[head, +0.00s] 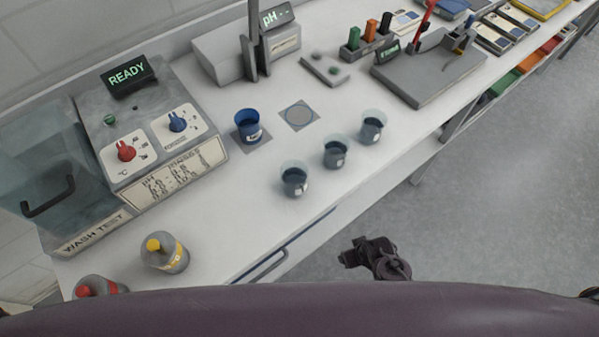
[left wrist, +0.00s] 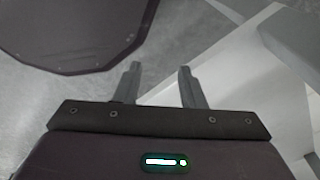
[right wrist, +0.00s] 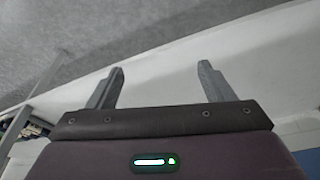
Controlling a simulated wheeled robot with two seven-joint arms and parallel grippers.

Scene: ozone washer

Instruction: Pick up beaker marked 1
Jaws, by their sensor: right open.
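Three clear beakers with dark blue liquid stand in a slanting row near the bench's front edge: a left one (head: 295,180), a middle one (head: 336,153) and a right one (head: 372,128). Each seems to carry a small pale label, too small to read, so I cannot tell which is marked 1. A blue beaker (head: 248,127) stands behind them on a grey square. My left gripper (left wrist: 160,68) has its fingers apart with nothing between them. My right gripper (right wrist: 161,67) is open and empty. Neither wrist view shows a beaker.
A washer unit (head: 140,130) with a READY display stands at left. A yellow-capped bottle (head: 165,252) and a red-capped bottle (head: 98,287) stand at front left. A pH meter (head: 245,50) is at the back. An empty marked square (head: 299,116) lies beside the blue beaker.

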